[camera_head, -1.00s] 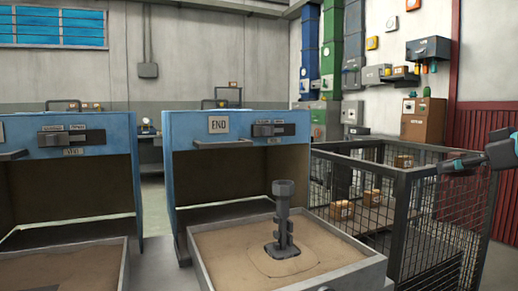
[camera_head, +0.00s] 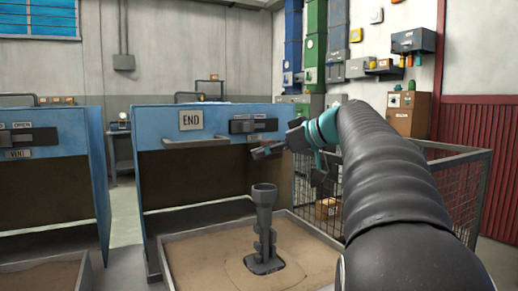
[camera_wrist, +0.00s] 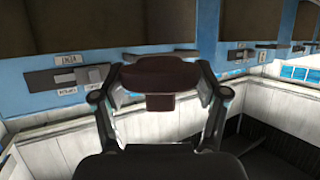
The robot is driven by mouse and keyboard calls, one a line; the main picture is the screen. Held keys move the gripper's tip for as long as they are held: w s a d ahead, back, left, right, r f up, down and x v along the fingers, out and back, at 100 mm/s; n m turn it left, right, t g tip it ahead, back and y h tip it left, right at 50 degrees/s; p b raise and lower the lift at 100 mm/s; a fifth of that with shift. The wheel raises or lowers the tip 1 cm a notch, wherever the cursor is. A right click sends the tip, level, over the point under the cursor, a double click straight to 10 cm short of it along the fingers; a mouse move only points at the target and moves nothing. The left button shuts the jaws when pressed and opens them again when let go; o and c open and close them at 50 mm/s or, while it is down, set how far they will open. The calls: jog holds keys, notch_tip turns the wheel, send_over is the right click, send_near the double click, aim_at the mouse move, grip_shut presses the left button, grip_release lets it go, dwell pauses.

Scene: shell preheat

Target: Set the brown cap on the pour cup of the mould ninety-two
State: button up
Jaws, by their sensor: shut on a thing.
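The brown cap (camera_wrist: 160,76) is a dark, rounded block with a small square stub below it. In the wrist view it sits between the two fingers of my gripper (camera_wrist: 163,84), which is shut on it. In the head view my gripper (camera_head: 280,148) is in the air in front of the blue box, above the mould and slightly right of it. The cap is hard to make out there. The grey mould's pour cup (camera_head: 264,190) stands upright and open at the top of a stepped column in the sand tray (camera_head: 166,258). No number is readable on it.
A second blue box (camera_head: 40,145) is on the left. A wire cage (camera_head: 470,190) with cartons stands at right, partly behind my arm. The air around the pour cup is clear.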

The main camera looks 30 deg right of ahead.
jog(key=shift+a+f, duration=0.55)
jog(key=shift+f, duration=0.35)
jog(key=shift+f+b, duration=0.95)
jog(key=shift+f, duration=0.6)
jog(key=shift+f+b, duration=1)
jog(key=shift+b, duration=0.1)
jog(key=shift+d, duration=0.1)
jog(key=shift+b, duration=0.3)
jog(key=o, duration=1.2)
